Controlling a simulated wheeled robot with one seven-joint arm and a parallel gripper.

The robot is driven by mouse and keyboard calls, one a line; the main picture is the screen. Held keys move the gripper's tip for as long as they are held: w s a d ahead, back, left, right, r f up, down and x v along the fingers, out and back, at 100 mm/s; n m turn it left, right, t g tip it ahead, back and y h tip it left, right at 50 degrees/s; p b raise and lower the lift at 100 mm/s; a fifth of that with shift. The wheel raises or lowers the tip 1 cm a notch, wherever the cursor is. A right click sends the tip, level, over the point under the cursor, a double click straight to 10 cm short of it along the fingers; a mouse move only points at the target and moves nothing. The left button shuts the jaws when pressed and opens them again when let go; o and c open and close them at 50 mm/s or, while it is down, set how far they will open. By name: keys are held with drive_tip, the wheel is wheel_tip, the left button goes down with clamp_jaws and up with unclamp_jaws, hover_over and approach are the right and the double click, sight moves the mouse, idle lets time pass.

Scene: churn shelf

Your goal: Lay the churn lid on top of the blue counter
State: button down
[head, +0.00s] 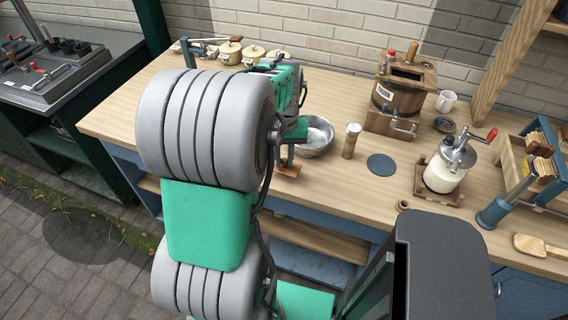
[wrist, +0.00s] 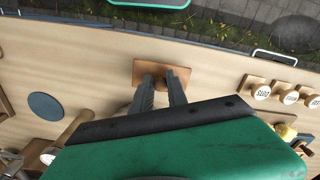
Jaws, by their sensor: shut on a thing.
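The churn lid, a small flat brown wooden board, shows under my fingers in the head view (head: 288,171) and at the fingertips in the wrist view (wrist: 178,72). My gripper (wrist: 161,82) is shut on it from above. The lid is over the blue counter's light wooden top (head: 330,185), near its front edge. I cannot tell whether it touches the top. The wooden churn (head: 398,92) stands at the back with its top open. My arm hides much of the counter's left part in the head view.
A metal bowl (head: 314,137), a wooden shaker (head: 351,141) and a dark round mat (head: 381,165) lie to the right of my gripper. A glass churn (head: 446,167) stands farther right. Wooden stamps (wrist: 262,90) lie at the right in the wrist view. Bare top surrounds the lid.

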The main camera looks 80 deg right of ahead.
sight(284, 161)
drive_tip(key=shift+f, duration=1.75)
drive_tip(key=c, duration=1.3)
unclamp_jaws()
wheel_tip(284, 161, up, 12)
drive_tip(key=w+a+n+h, duration=0.1)
drive_tip(key=w+a+n, duration=0.2)
drive_tip(key=w+a, duration=0.55)
drive_tip(key=w+a+n, duration=0.3)
drive_tip(key=w+a, duration=0.2)
drive_tip(key=w, duration=0.6)
drive_tip(key=w+a+n+t, duration=0.1)
drive_tip(key=w+a+n, duration=0.1)
drive_tip(key=a, duration=0.7)
drive_tip(key=w+a+f+n+t, duration=0.1)
drive_tip(key=a+n, duration=0.3)
drive_tip(key=a, duration=0.5)
drive_tip(key=w+a+f+n+t+y, duration=0.1)
drive_tip(key=w+a+n, duration=0.1)
drive_tip(key=a, duration=0.7)
drive_tip(key=shift+w+a+f+n+b, duration=0.2)
drive_tip(key=shift+w+a+n+b, duration=0.15)
drive_tip(key=shift+w, duration=0.2)
